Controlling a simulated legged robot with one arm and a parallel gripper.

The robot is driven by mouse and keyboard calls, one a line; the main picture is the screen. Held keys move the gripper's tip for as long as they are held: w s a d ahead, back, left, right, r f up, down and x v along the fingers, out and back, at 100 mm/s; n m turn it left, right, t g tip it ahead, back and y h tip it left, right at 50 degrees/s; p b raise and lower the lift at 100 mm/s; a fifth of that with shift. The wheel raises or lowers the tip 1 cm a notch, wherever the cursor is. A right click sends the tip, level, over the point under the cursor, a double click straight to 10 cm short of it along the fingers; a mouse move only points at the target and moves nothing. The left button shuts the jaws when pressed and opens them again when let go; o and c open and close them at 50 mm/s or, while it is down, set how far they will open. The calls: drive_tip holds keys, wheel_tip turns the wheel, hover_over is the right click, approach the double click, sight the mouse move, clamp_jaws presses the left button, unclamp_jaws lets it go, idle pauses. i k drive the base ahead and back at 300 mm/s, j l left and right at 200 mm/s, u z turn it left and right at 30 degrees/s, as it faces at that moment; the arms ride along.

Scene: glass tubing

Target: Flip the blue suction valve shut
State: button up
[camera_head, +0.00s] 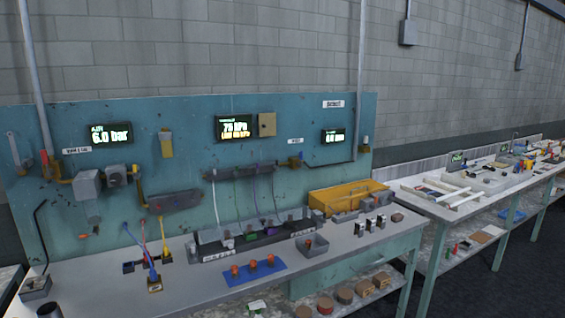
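I cannot clearly pick out a blue suction valve at this distance. A teal board (280,120) stands at the back of the near bench and carries gauges, pipes and fittings. A small brass-coloured fitting (290,162) sits on its right part, with a dark pipe running right from it. A grey regulator-like block (87,185) is on its left part. Blue, red and yellow lines (151,262) run down to small blocks on the bench. My gripper is not in view.
The near bench (110,300) holds a blue mat (255,272) with three orange-topped pieces, a dark rack (255,240), a grey bin (312,245) and a yellow tray (345,195). A second bench (440,207) stands to the right. Dark floor (520,280) shows at lower right.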

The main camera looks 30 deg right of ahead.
sight(299, 165)
drive_tip(key=i+l+z, duration=0.2)
drive_tip(key=i+l, duration=0.8)
drive_tip(key=l, duration=0.3)
drive_tip(key=i+l+z, duration=0.2)
drive_tip(key=i+l, duration=0.85)
drive_tip(key=l, duration=0.1)
